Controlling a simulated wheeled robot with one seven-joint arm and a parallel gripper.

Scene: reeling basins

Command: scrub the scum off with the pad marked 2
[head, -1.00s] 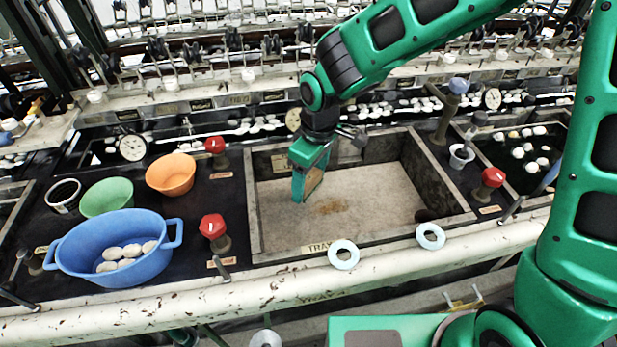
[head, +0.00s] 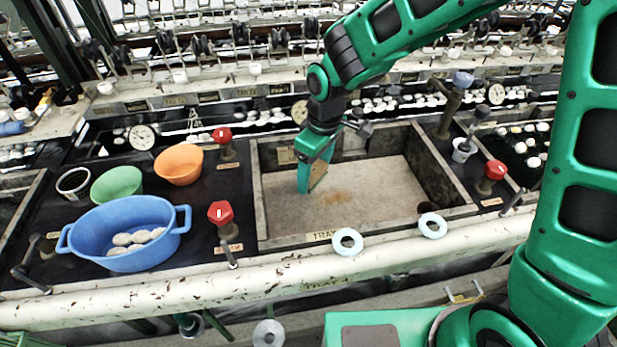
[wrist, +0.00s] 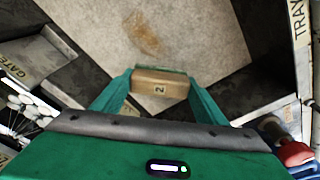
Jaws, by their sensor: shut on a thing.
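My gripper (head: 312,178) is inside the stone-walled tray (head: 290,240), over its left part. It is shut on a tan pad (head: 318,174). In the wrist view the pad (wrist: 160,88) shows a 2 on its side and has a green edge. The brownish scum stain (head: 336,197) lies on the tray floor just right of the pad; it also shows in the wrist view (wrist: 143,33), apart from the pad. I cannot tell whether the pad touches the floor.
A blue tub (head: 125,225) with several white cocoons, a green bowl (head: 117,184) and an orange bowl (head: 179,164) stand on the left. Red-knobbed valves (head: 220,212) flank the tray. Two pale rings (head: 347,241) lie on the front edge.

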